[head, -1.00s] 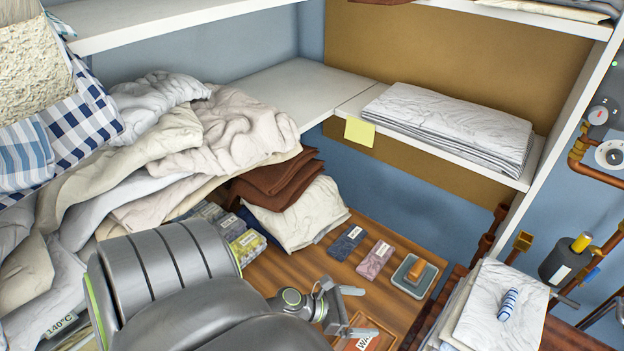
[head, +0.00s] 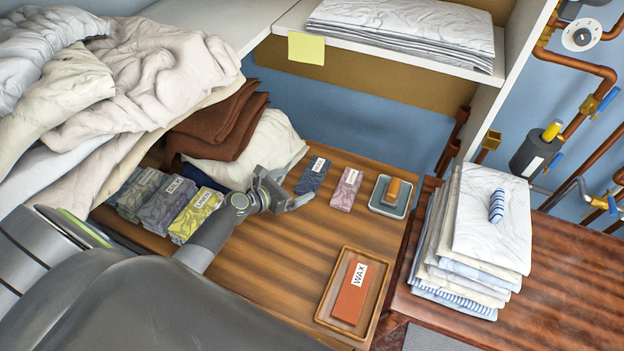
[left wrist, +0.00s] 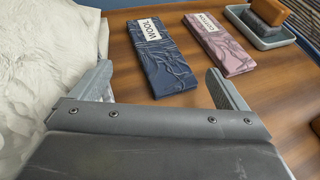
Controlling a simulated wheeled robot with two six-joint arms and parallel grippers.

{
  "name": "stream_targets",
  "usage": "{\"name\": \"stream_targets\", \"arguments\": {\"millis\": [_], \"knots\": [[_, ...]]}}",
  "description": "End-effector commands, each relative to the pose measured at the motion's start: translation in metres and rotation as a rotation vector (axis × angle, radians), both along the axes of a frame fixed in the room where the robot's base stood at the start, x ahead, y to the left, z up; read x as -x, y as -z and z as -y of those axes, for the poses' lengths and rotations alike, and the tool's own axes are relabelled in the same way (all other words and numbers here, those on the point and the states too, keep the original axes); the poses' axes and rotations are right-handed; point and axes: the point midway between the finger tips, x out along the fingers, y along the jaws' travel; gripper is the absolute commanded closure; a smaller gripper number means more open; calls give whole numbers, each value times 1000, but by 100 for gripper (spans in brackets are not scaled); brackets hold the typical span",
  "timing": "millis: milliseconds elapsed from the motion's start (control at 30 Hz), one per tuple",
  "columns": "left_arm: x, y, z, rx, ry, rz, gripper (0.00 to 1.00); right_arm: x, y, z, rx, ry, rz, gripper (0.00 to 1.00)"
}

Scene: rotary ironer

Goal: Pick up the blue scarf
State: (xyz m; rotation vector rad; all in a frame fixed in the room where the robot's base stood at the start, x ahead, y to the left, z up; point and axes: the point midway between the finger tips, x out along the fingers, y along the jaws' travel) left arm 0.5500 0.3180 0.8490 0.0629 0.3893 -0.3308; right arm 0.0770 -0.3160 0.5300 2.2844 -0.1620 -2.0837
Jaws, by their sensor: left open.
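A dark blue patterned folded cloth with a WOOL label (head: 313,176) lies flat on the wooden table; it is the clearest match for the blue scarf. In the left wrist view the cloth (left wrist: 157,62) lies ahead, between the lines of my two fingers, and nothing grips it. My left gripper (head: 289,188) is open and empty, just short of the cloth on its near left side. Another dark blue cloth (head: 203,180) shows partly under the white cushion. My right gripper is in neither view.
A pink COTTON-labelled cloth (head: 345,189) lies close to the right, then a grey dish with a brush (head: 391,196). A WAX tray (head: 352,297) is nearer. The table between is clear.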

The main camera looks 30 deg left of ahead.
Motion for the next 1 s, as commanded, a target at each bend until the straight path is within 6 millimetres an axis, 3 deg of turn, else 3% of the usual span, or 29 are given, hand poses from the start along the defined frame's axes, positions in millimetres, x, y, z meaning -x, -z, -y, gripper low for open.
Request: {"name": "stream_targets", "arguments": {"millis": [200,633,933,1000], "knots": [[-15,8,6,0,1,0,5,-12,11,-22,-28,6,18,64],[-56,28,19,0,1,1,5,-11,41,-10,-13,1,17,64],[-59,27,20,0,1,-1,5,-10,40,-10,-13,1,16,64],[-59,27,20,0,1,-1,12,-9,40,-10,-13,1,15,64]]}}
